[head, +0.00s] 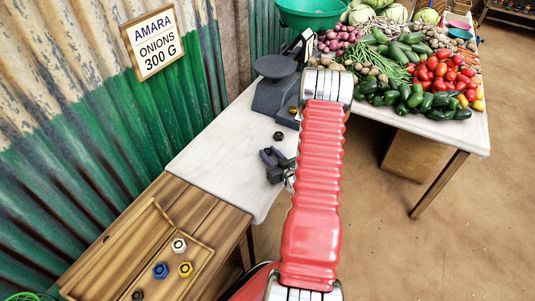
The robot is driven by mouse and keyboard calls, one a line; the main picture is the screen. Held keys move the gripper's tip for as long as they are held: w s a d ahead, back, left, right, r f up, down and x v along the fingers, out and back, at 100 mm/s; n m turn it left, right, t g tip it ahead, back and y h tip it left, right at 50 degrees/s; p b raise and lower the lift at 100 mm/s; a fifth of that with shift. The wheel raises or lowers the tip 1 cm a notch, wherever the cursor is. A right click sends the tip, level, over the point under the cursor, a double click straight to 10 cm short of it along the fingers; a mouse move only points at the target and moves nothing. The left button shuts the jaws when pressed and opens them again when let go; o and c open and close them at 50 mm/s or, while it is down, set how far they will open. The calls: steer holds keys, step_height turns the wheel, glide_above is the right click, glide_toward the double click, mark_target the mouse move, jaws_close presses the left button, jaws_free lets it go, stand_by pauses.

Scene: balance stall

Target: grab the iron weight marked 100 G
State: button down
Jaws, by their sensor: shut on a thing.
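My gripper (272,154) is low over the white table, left of my red arm. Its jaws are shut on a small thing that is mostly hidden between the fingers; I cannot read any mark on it. A small black weight (278,136) stands on the table just beyond the fingertips, apart from them. In the wooden tray (205,252) at the lower left are a white weight (179,245), a blue weight (160,270), a yellow weight (185,268) and a dark weight (137,295). No weight markings are legible.
A dark grey scale (270,98) stands beyond the gripper, with a green bowl (312,12) behind. Vegetables, including tomatoes (440,70), cover the far right of the table. A sign (152,42) on the corrugated wall reads AMARA ONIONS 300 G. The white tabletop (215,150) left of the gripper is clear.

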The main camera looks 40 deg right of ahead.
step_height(320, 180, up, 10)
stand_by(0.8)
stand_by(0.5)
